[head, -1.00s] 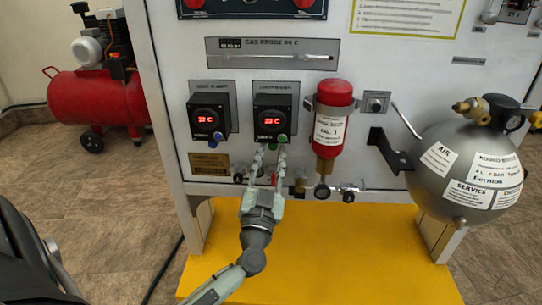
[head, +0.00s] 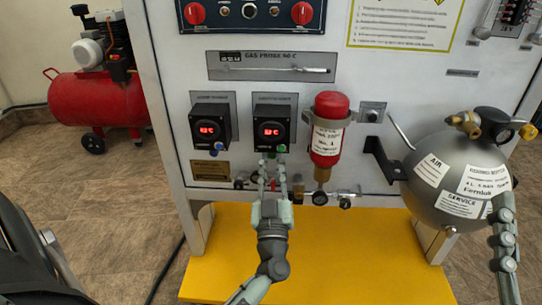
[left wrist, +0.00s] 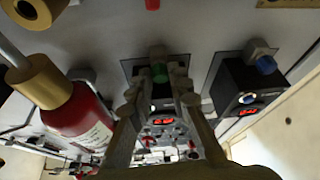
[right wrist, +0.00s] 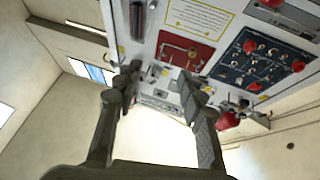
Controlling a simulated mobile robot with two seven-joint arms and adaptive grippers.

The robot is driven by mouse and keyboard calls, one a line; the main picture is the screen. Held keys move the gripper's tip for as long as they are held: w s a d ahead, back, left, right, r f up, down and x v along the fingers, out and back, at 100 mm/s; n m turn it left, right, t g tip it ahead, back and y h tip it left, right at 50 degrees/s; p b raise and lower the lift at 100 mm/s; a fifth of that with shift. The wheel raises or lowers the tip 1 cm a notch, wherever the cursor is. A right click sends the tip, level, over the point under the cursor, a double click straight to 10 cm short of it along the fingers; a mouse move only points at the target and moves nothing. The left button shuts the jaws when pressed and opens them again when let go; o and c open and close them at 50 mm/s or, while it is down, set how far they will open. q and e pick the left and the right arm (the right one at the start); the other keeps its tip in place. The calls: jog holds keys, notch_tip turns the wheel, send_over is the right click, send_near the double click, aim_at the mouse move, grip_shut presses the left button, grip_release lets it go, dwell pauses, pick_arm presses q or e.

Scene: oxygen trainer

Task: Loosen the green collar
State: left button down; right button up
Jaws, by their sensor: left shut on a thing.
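The green collar (left wrist: 159,72) sits under the right-hand black controller box (head: 271,129) on the panel. It is small in the head view, just above the left fingertips. My left gripper (head: 272,161) reaches up to it from below. In the left wrist view its fingers (left wrist: 157,88) stand on both sides of the green collar and are shut on it, partly hiding the box behind. My right gripper (right wrist: 158,80) has its fingers apart with nothing between them. It shows at the right edge of the head view (head: 504,232), in front of the grey tank.
A left-hand controller box (head: 210,129) with a blue knob is beside. A red cylinder (head: 327,130) hangs close on the right, with small valves (head: 320,197) below. The grey tank (head: 452,180) is further right. A yellow base (head: 330,260) lies below.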

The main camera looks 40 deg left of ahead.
pick_arm(q)
jog(key=shift+n+g+y, duration=0.3)
jog(key=shift+n, duration=0.4)
jog(key=c, duration=1.7)
grip_release()
jog(key=shift+d, duration=0.1)
jog(key=v, duration=0.7)
jog(key=shift+s, duration=0.2)
jog(key=shift+d+f, duration=0.1)
jog(key=shift+f, duration=0.05)
